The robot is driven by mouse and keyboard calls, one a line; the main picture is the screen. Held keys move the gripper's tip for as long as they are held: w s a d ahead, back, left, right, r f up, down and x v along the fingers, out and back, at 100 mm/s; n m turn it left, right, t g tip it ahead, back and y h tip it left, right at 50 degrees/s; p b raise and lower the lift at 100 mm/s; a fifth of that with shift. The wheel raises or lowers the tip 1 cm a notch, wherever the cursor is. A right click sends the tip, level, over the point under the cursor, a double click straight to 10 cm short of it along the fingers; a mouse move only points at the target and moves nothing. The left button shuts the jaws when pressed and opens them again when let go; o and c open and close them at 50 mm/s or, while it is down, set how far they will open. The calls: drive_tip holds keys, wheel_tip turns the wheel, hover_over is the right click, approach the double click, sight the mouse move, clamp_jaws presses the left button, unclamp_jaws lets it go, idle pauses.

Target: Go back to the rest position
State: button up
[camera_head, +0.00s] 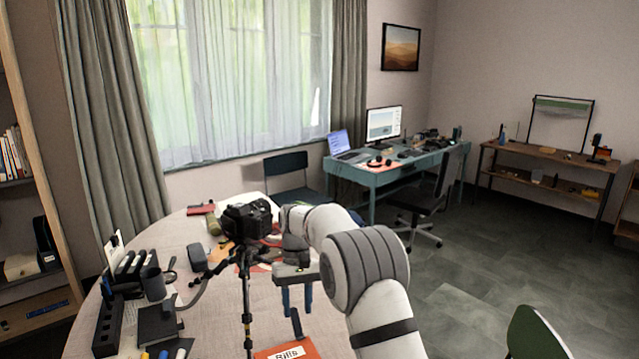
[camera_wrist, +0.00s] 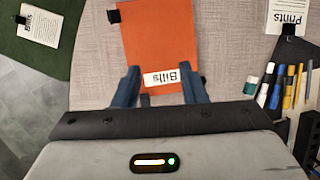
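My gripper (camera_head: 297,300) hangs over the front part of the round table (camera_head: 90,340), pointing down. In the wrist view its two blue fingers (camera_wrist: 159,76) stand well apart, so it is open. An orange folder labelled "Bills" (camera_wrist: 160,35) lies below and beyond the fingers, and part of it also shows in the head view (camera_head: 288,350). A small dark piece shows between the fingers; I cannot tell what it is. A black camera (camera_head: 246,219) sits on a tripod (camera_head: 246,290) to the left of my gripper.
A dark mug (camera_head: 153,283), a black rack (camera_head: 107,325) and a magnifying glass (camera_head: 171,270) stand at the table's left. Pens (camera_wrist: 288,88) and a "Prints" card (camera_wrist: 287,15) lie right in the wrist view. A green chair (camera_head: 537,335) is at front right; the floor between is open.

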drive_tip(key=s+d+r+m+t, duration=0.2)
drive_tip(key=s+d+r+t, duration=0.2)
drive_tip(key=s+d+r, duration=0.8)
drive_tip(key=s+d+f+m+t, duration=0.1)
drive_tip(key=s+d, duration=0.3)
drive_tip(key=s, duration=0.5)
drive_tip(key=s+d+f+m+t, duration=0.1)
drive_tip(key=s+d, duration=0.3)
drive_tip(key=s, duration=0.6)
drive_tip(key=shift+d+f+t, duration=0.25)
drive_tip(key=shift+f+t, duration=0.15)
drive_tip(key=shift+f, duration=0.35)
